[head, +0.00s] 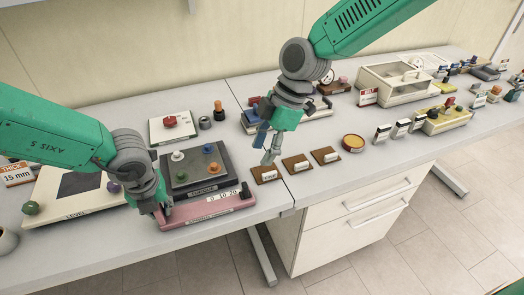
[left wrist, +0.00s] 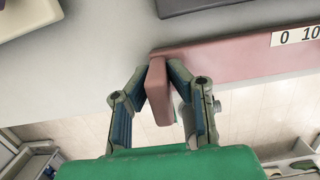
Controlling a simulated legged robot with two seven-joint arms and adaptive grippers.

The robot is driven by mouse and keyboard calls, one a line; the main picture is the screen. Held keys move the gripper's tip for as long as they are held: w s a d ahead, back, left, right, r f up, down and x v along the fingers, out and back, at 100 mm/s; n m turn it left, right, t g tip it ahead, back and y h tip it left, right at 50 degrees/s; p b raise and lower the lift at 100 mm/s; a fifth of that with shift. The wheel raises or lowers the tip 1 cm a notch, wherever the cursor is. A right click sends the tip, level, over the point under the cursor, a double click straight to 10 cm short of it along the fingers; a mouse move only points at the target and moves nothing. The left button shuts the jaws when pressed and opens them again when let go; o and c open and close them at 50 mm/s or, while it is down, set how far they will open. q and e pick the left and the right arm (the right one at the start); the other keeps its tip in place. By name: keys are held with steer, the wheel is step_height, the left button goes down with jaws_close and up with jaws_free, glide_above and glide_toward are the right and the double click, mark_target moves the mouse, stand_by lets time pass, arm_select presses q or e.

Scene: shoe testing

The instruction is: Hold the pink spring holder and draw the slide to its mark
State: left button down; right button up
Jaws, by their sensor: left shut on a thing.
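The pink spring holder (head: 215,212) lies along the front edge of the bench at the left. A white scale reading 0 10 20 (head: 223,196) is on its top, and the scale's start also shows in the left wrist view (left wrist: 298,36). My left gripper (head: 162,212) is shut on the holder's left end; in the left wrist view its fingers (left wrist: 160,95) close on both sides of a pink upright piece. A small dark part shows at the holder's right end; I cannot tell whether it is the slide. My right gripper (head: 266,157) hangs open and empty, right of the holder.
A dark grey block with coloured knobs (head: 196,168) stands just behind the holder. A cream level plate (head: 70,197) is at the left. Narrow bare bench separates the holder from the plates.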

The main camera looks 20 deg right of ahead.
arm_select(q)
steer(key=c, duration=1.4)
jaws_free()
